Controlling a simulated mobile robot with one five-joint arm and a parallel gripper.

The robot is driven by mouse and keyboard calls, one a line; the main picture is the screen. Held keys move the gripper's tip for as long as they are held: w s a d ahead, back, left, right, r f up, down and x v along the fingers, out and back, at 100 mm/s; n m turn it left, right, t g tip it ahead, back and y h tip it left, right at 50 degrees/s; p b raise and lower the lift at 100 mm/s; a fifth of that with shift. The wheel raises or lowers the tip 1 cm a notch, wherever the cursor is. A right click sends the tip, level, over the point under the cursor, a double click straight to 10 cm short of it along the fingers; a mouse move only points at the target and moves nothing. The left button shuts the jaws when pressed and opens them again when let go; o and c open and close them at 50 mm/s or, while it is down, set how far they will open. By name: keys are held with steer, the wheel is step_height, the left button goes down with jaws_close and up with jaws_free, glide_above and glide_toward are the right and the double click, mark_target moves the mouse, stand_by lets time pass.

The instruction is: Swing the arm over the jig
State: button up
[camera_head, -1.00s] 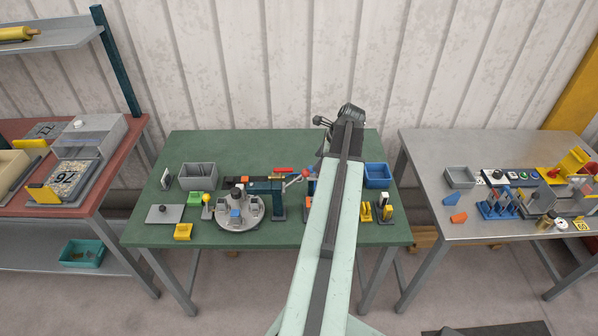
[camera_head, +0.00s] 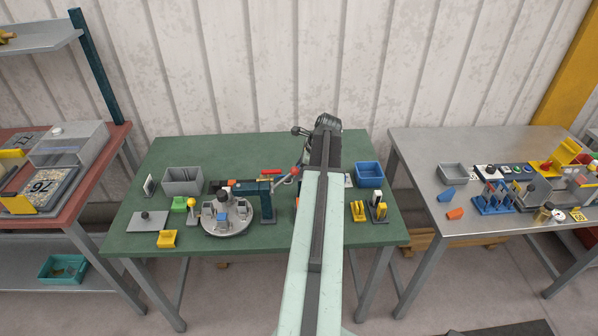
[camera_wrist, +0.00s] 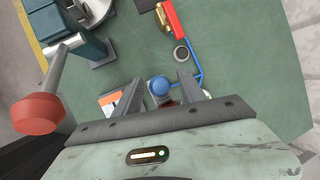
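The round grey jig plate (camera_head: 226,228) carries several small blocks and sits on the green table, left of my arm. A dark teal press (camera_head: 262,198) stands at its right side. The press also shows at upper left in the wrist view (camera_wrist: 70,28), with a lever ending in a red knob (camera_wrist: 38,113). My gripper (camera_wrist: 160,90) is over the table, right of the jig, with its fingers apart.
A grey bin (camera_head: 183,182) stands behind the jig, and a blue bin (camera_head: 370,174) is right of my arm. Yellow parts (camera_head: 358,211) are at the table's right front. Other benches stand left and right.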

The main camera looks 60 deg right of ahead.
jaws_close()
stand_by(1.3)
